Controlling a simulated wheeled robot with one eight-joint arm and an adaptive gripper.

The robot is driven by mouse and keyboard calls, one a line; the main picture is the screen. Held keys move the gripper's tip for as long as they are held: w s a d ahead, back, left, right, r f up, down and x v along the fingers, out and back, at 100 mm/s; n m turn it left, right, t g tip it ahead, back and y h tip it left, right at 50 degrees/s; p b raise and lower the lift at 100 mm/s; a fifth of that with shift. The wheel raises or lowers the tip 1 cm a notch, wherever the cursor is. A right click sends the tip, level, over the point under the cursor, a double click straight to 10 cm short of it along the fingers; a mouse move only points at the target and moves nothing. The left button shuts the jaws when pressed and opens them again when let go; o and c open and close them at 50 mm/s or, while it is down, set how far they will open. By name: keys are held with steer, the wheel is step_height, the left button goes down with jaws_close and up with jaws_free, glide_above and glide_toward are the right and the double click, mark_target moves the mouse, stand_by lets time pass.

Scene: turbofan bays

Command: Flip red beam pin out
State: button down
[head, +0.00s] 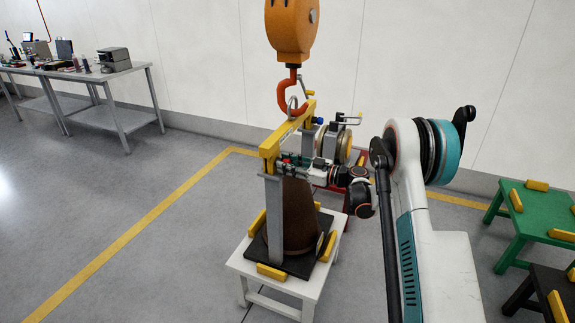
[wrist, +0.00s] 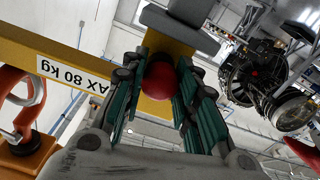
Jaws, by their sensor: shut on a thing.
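The red pin (wrist: 159,82) shows in the wrist view as a round red knob at the yellow beam (wrist: 72,65), below a grey block. My gripper (wrist: 160,90) has its green-padded fingers on both sides of the knob and is shut on it. In the head view the yellow lifting beam (head: 270,148) hangs from an orange hook (head: 283,97). My gripper (head: 292,160) is at the beam's near end, above the white stand. The pin is not clearly visible in the head view.
A brown cone (head: 298,220) stands on a black plate with yellow blocks, on a white stand (head: 262,284) under the beam. A green stand (head: 522,228) and a black stand are at right. A grey workbench (head: 100,82) is back left.

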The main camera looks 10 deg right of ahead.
steer(key=v, duration=0.3)
steer(key=shift+s+d+b, duration=0.2)
steer(key=shift+d+b, duration=0.1)
steer(key=shift+d, duration=0.05)
steer(key=c, duration=1.2)
jaws_free()
steer(key=v, duration=1.2)
